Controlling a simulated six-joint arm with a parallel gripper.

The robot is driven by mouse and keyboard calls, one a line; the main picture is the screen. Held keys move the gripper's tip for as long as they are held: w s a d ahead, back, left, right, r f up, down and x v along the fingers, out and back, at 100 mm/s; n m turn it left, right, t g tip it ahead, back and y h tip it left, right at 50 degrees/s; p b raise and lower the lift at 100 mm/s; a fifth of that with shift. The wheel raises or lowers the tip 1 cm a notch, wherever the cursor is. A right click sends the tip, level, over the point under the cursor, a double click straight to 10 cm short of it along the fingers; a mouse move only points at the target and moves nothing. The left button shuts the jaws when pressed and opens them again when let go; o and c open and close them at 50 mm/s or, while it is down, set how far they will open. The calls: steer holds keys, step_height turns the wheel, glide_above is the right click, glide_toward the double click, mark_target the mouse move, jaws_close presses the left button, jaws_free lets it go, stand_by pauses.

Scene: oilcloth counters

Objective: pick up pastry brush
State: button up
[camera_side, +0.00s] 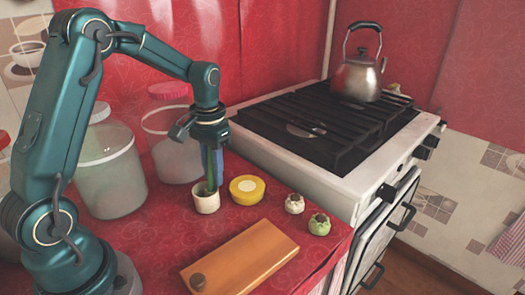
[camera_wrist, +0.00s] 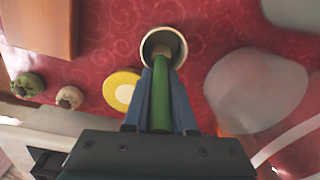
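The pastry brush (camera_wrist: 161,95) has a green handle and a brownish end inside a small white cup (camera_wrist: 155,41). In the side view the brush (camera_side: 210,172) stands nearly upright in the cup (camera_side: 206,203). My gripper (camera_wrist: 161,78) points down above the cup. Its two blue fingers lie close along both sides of the green handle, with no clear gap, and look shut on it. In the side view my gripper (camera_side: 213,168) hides part of the handle. The brush's lower end is mostly hidden by the cup.
A round yellow container (camera_side: 247,189) stands just right of the cup. A wooden board (camera_side: 241,259) lies in front, with two small pots, one pale (camera_side: 294,204) and one green (camera_side: 319,225). Large jars (camera_side: 109,175) stand behind; a stove (camera_side: 325,120) with a kettle (camera_side: 358,77) is at right.

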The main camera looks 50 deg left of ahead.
steer(key=shift+r, duration=0.2)
jaws_close()
steer(key=shift+r, duration=0.25)
step_height(320, 180, up, 4)
steer(key=shift+w+f, duration=0.1)
steer(key=shift+f, duration=0.15)
steer(key=s+a+r, duration=0.6)
steer(key=s+a, duration=0.2)
steer(key=shift+s+a+r, duration=0.15)
steer(key=shift+a+r, duration=0.05)
steer(key=shift+r, duration=0.15)
stand_by(0.4)
steer(key=w+d+f+t, duration=0.2)
steer(key=w+d, duration=1)
steer(key=w, duration=0.3)
steer(key=shift+f, duration=2.75)
steer(key=shift+f, duration=0.6)
